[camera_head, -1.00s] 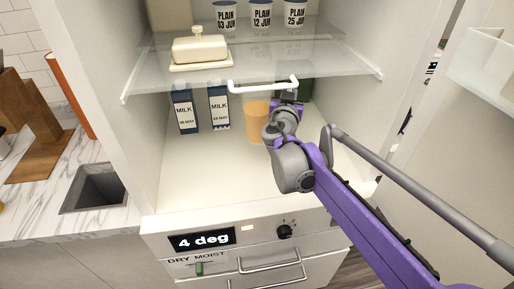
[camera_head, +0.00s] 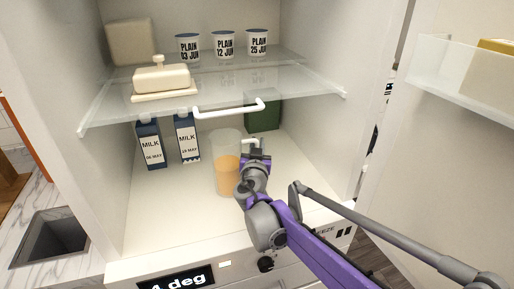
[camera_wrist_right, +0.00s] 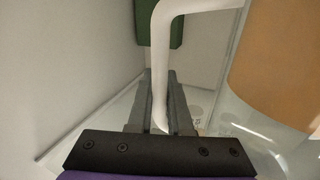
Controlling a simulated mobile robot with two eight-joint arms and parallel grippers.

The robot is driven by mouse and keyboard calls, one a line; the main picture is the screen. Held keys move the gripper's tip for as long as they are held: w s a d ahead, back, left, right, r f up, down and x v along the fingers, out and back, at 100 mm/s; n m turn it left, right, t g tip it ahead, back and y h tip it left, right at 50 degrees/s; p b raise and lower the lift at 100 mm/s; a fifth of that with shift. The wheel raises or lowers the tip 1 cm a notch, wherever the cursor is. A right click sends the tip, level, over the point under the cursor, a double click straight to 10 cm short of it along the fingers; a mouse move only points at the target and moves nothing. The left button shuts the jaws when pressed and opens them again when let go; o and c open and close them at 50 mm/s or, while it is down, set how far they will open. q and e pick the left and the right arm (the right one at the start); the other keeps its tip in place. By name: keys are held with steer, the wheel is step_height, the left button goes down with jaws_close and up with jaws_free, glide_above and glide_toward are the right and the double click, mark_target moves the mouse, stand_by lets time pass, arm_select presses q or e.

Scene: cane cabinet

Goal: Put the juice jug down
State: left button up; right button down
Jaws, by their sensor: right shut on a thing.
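The juice jug (camera_head: 226,172) is clear, with orange juice in its lower part. It looks upright inside the fridge, low over or on the compartment floor; I cannot tell whether its base touches. My right gripper (camera_head: 257,160) is at the jug's right side. In the right wrist view, my right gripper's fingers (camera_wrist_right: 159,100) are closed around the jug's white handle (camera_wrist_right: 162,40). The jug's clear wall and orange juice (camera_wrist_right: 280,75) fill the right of that view. My left gripper is not in view.
Two milk cartons (camera_head: 151,146) stand left of the jug. A green box (camera_head: 262,112) is behind it to the right. A glass shelf (camera_head: 290,88) above bears a butter dish (camera_head: 161,78); several cups are higher. The floor (camera_head: 165,205) in front is clear.

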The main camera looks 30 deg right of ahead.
mark_target(236, 163)
steer(key=shift+f, duration=0.45)
steer(key=c, duration=0.8)
jaws_free()
steer(key=shift+c, duration=0.2)
steer(key=v, duration=1.2)
steer(key=shift+p, duration=0.45)
steer(key=shift+s, duration=0.1)
